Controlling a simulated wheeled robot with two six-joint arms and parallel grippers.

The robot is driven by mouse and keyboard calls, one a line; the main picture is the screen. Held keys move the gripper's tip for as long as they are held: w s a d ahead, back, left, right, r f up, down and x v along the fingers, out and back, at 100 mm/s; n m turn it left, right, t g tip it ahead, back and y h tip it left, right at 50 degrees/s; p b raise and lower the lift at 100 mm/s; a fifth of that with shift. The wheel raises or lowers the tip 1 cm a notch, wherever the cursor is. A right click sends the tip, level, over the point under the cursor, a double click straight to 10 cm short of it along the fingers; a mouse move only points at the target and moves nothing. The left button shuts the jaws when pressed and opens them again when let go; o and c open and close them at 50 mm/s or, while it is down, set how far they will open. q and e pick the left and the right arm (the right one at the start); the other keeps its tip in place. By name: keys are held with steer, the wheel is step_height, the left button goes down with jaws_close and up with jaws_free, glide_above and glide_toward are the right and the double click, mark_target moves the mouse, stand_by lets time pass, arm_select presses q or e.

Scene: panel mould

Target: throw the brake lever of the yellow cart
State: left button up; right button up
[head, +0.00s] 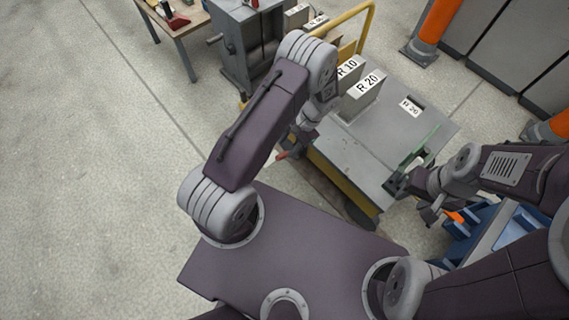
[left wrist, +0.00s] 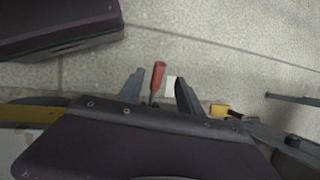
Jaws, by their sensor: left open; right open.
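The yellow cart (head: 352,190) has a grey top, a yellow side and a yellow push rail (head: 369,22). Its red-handled brake lever (head: 282,156) sticks out at the cart's left side. My left gripper (head: 295,148) is beside the lever, partly hidden by my own arm. In the left wrist view the red lever handle (left wrist: 158,76) stands between the two open fingers of my left gripper (left wrist: 160,84), with a gap seen on either side. My right gripper (head: 428,208) is open near the cart's right front corner, away from the lever.
Blocks marked R 10 (head: 347,68) and R 20 (head: 366,88) stand on the cart. A green bar (head: 421,146) is at its right edge. Blue bins (head: 470,222) lie right of my right gripper. A grey machine (head: 243,45) stands behind. The floor at left is clear.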

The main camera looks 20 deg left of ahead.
mark_target(280, 156)
arm_select(q)
steer(key=b+x, duration=0.4)
steer(key=x, duration=0.5)
steer(key=shift+r, duration=0.1)
jaws_close()
steer(key=shift+w, duration=0.1)
stand_by(1.1)
